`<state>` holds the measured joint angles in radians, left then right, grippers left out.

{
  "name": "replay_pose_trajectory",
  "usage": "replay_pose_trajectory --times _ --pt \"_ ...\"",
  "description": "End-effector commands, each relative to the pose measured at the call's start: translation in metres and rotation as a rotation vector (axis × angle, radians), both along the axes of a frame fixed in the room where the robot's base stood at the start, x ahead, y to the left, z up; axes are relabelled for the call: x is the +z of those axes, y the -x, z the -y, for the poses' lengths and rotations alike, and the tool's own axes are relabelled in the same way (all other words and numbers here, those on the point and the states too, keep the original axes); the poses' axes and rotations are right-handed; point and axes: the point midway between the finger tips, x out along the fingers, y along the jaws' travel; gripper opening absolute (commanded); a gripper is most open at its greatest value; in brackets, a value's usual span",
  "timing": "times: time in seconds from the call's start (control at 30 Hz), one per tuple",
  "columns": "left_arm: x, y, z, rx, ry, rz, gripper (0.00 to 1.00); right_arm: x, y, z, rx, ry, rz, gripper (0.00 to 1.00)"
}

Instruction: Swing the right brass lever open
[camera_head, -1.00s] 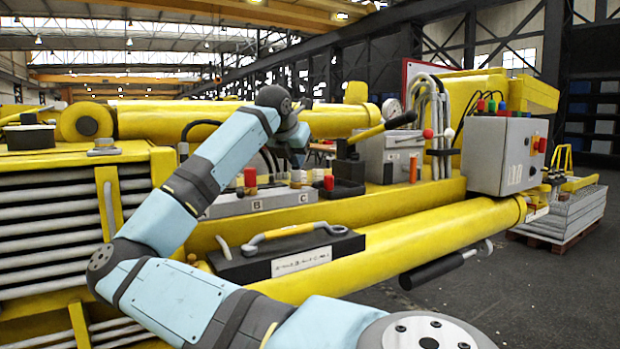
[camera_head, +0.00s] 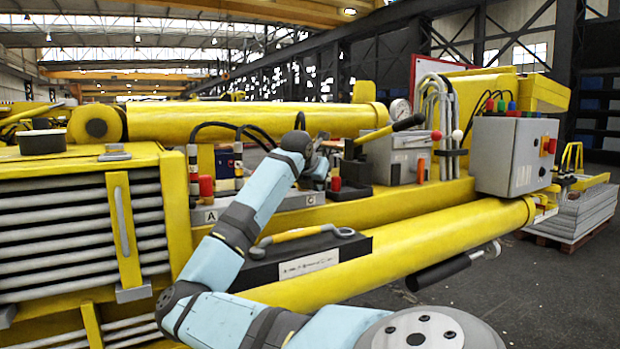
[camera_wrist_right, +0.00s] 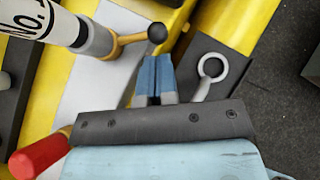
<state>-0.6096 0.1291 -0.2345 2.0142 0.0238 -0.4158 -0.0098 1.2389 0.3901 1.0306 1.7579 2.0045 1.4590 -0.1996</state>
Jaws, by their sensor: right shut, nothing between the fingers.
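A brass lever (camera_wrist_right: 132,40) with a black ball knob shows in the right wrist view. It sticks out sideways from a grey collar on a white, lettered cylinder (camera_wrist_right: 60,18). My right gripper (camera_wrist_right: 155,60) is shut and empty, its blue fingertips just below the ball knob in that picture. Whether they touch the lever cannot be told. In the head view my right gripper (camera_head: 318,172) is at the grey valve block (camera_head: 290,203), by the label C. My arm hides the middle of the block, and the lever cannot be made out there. My left gripper is not in view.
A black case (camera_head: 358,248) with a yellow handle lies in front of the block. A red knob (camera_wrist_right: 40,155) is near my gripper's left side in the wrist view, and a ring-ended grey part (camera_wrist_right: 212,68) is to its right. A grey control box (camera_head: 512,155) stands right.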

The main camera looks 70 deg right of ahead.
Motion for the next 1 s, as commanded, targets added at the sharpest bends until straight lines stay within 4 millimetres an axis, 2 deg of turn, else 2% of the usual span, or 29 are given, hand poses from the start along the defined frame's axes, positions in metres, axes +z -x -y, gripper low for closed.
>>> replay_pose_trajectory --times 0.17,0.5,0.8,1.0 --pt "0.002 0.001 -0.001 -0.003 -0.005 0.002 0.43 0.001 0.001 0.012 0.0 0.0 0.0 0.0" --pt "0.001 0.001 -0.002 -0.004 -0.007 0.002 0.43 0.0 0.002 0.013 0.001 0.0 0.001 0.0" --pt "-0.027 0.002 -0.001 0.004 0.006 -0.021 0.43 -0.005 0.007 0.028 0.0 0.0 0.004 0.0" --pt "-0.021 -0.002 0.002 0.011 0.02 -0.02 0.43 -0.001 0.008 0.03 0.0 -0.001 0.0 0.0"
